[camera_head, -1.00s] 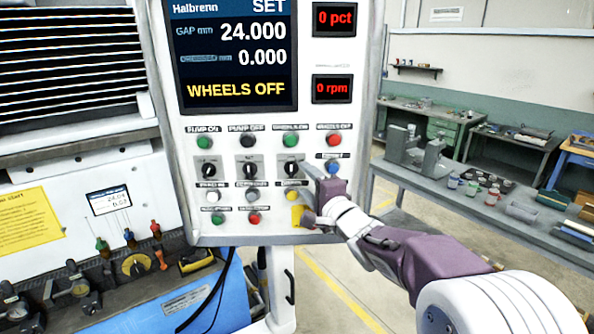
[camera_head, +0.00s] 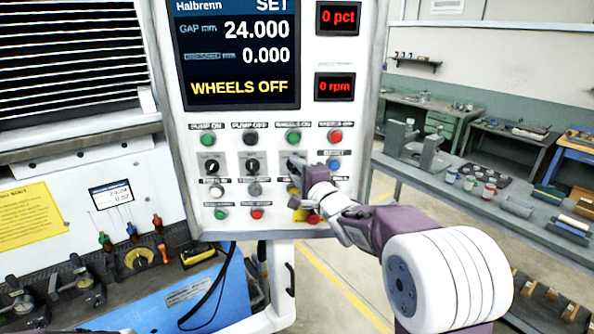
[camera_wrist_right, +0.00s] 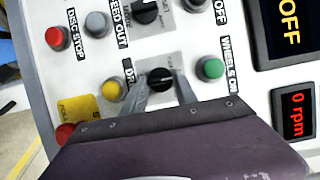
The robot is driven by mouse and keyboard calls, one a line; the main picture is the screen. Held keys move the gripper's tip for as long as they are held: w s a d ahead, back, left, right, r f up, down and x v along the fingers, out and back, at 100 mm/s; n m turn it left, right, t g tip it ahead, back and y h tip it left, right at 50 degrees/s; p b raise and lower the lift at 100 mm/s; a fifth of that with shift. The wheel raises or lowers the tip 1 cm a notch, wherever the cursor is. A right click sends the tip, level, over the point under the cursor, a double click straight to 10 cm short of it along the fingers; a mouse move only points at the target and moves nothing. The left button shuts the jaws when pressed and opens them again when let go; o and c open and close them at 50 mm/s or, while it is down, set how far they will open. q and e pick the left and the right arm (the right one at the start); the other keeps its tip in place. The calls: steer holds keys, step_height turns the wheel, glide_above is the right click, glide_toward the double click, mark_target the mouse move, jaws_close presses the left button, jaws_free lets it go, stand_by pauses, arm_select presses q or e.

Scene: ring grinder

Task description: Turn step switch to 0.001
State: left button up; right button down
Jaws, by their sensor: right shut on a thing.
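A row of three black rotary switches sits on the grey control panel (camera_head: 350,120). The left one (camera_head: 210,167) and the middle one (camera_head: 252,166) are clear of me. My right gripper (camera_head: 297,166) is at the right-hand rotary switch, below the green button, and largely hides it in the head view. In the right wrist view, the gripper's fingers (camera_wrist_right: 161,84) are shut on this switch's black knob (camera_wrist_right: 160,78), one finger on each side. The small scale marks around it are too blurred to read. My left gripper is not in view.
A green button (camera_wrist_right: 210,68), a yellow button (camera_wrist_right: 112,90) and a red button on a yellow plate lie close around the gripper. The panel display (camera_head: 237,55) reads SET, GAP 24.000, 0.000 and WHEELS OFF. A workbench (camera_head: 480,205) stands at the right.

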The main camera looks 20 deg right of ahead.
steer(key=n+g+p, duration=0.1)
steer(key=n+p, duration=0.1)
steer(key=n+g+p, duration=0.1)
steer(key=n+p, duration=0.1)
steer(key=n, duration=0.1)
steer(key=shift+a+r+h, duration=0.1)
steer(key=shift+a+h, duration=0.05)
steer(key=shift+h, duration=0.25)
steer(key=shift+n, duration=0.6)
steer(key=shift+f+n+g+h+b, duration=0.2)
steer(key=shift+n+g+h+b, duration=0.45)
steer(key=shift+n+b, duration=0.4)
steer(key=c, duration=1.2)
jaws_free()
steer(key=shift+o, duration=1.2)
steer(key=shift+a, duration=0.1)
steer(key=shift+a+r, duration=0.1)
steer(key=shift+r, duration=0.05)
